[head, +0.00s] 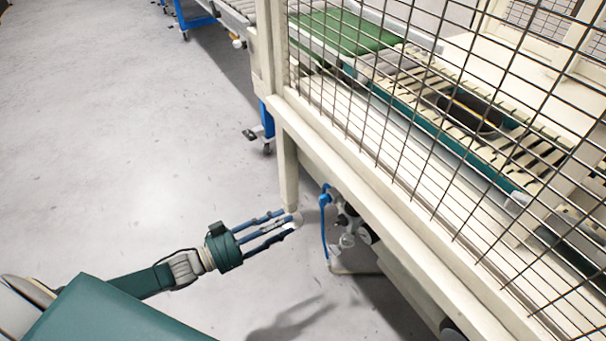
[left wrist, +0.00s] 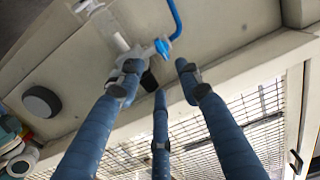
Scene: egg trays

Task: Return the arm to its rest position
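My left gripper (head: 289,222) reaches in from the lower left in the head view, over the bare floor beside the machine's leg. Its three blue fingers point right toward the machine frame. In the left wrist view the fingertips (left wrist: 158,75) are spread apart, with nothing held between them. Whether they touch the frame cannot be told. My left arm (head: 150,281) is stretched out from the lower left corner. My right gripper is in neither view.
A cream machine frame (head: 350,205) with wire mesh (head: 440,130) stands at the right, close to the fingertips. A blue hose (head: 323,225) and fittings hang under its edge. A conveyor with a green belt (head: 345,33) lies behind the mesh. The floor (head: 110,140) at left is clear.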

